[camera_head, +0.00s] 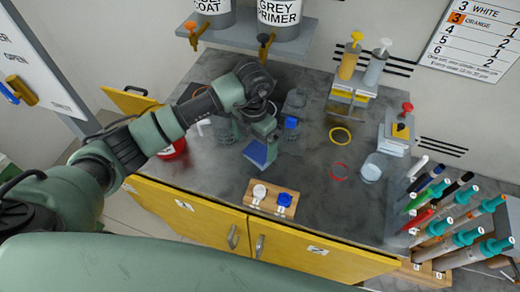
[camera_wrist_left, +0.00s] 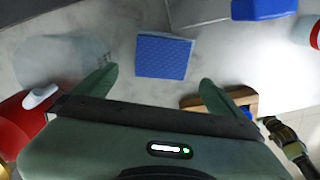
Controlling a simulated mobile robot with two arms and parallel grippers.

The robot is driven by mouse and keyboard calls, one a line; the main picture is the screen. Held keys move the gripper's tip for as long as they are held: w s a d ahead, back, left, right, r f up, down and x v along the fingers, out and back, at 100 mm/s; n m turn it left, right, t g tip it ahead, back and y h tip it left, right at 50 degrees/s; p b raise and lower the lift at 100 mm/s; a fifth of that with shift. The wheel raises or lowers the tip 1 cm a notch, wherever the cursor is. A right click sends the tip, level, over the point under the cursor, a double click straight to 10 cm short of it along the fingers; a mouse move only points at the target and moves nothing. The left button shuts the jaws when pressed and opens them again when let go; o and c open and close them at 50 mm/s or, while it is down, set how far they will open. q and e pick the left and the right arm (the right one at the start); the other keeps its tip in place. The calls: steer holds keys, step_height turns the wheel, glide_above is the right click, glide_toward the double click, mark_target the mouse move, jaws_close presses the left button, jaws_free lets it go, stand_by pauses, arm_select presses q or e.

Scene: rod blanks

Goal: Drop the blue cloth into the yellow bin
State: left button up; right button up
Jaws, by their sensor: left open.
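The blue cloth (camera_head: 260,152) is a flat square with a quilted look, lying on the grey bench top. It also shows in the left wrist view (camera_wrist_left: 164,56), ahead of the fingers. My left gripper (camera_head: 262,130) is over the bench by the cloth, partly overlapping it in the head view. In the left wrist view its fingers (camera_wrist_left: 156,84) are spread wide with nothing between them, and the cloth lies beyond the gap. I cannot make out a yellow bin in either view. My right gripper is not in view.
A red can (camera_head: 174,149) stands left of my gripper. A wooden block with white and blue pieces (camera_head: 258,204) is at the front edge. Syringes and markers (camera_head: 438,205) crowd the right edge.

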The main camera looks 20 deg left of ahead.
mark_target(258, 153)
arm_select(q)
steer(key=f, duration=0.1)
steer(key=f+p, duration=0.1)
steer(key=f, duration=0.1)
steer(key=w+f, duration=0.1)
steer(key=f, duration=0.1)
steer(key=shift+d+f+p, duration=0.15)
steer(key=shift+d+p, duration=0.15)
steer(key=shift+d, duration=0.05)
steer(key=c, duration=1.3)
step_height(258, 153, up, 20)
steer(key=b, duration=0.3)
